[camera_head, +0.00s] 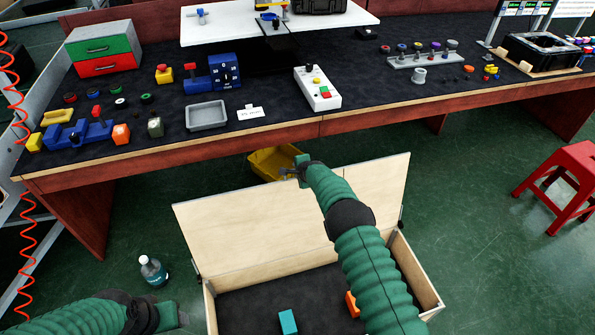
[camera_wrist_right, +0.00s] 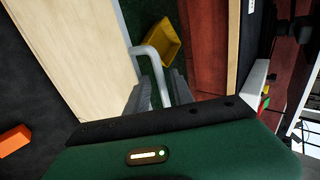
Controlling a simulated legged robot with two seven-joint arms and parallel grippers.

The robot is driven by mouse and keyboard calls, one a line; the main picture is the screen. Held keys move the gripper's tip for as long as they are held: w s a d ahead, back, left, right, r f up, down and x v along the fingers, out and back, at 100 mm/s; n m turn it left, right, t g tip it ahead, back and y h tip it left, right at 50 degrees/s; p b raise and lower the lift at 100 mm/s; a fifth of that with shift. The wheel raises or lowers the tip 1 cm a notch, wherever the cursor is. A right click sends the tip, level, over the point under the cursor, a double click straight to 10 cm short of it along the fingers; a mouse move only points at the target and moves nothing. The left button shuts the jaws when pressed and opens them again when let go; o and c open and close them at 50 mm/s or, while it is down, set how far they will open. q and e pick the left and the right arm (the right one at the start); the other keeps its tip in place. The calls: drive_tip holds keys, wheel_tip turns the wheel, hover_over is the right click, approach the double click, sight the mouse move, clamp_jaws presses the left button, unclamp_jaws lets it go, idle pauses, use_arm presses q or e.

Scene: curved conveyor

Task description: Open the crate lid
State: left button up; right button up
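The wooden crate (camera_head: 423,285) stands on the floor in front of the table. Its pale lid (camera_head: 250,228) is raised and stands up along the far side; it also shows in the right wrist view (camera_wrist_right: 80,50). A grey bar handle (camera_wrist_right: 152,54) sits at the lid's edge. My right gripper (camera_head: 290,171) is at the lid's upper edge, its fingers (camera_wrist_right: 160,85) on either side of the handle. Whether they grip it is unclear. My left gripper (camera_head: 180,318) is at the lower left, away from the crate; its finger opening is unclear.
A teal block (camera_head: 288,321) and an orange block (camera_head: 352,304) lie inside the crate. A yellow bin (camera_head: 268,160) is behind the lid. A bottle (camera_head: 153,270) stands left of the crate. The table (camera_head: 160,160) lies beyond; a red stool (camera_head: 565,180) is at right.

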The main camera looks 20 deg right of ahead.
drive_tip(key=shift+s+f, duration=0.1)
drive_tip(key=shift+s+d, duration=0.1)
drive_tip(key=v, duration=1.6)
drive_tip(key=shift+r+p, duration=0.4)
drive_tip(key=shift+p, duration=0.05)
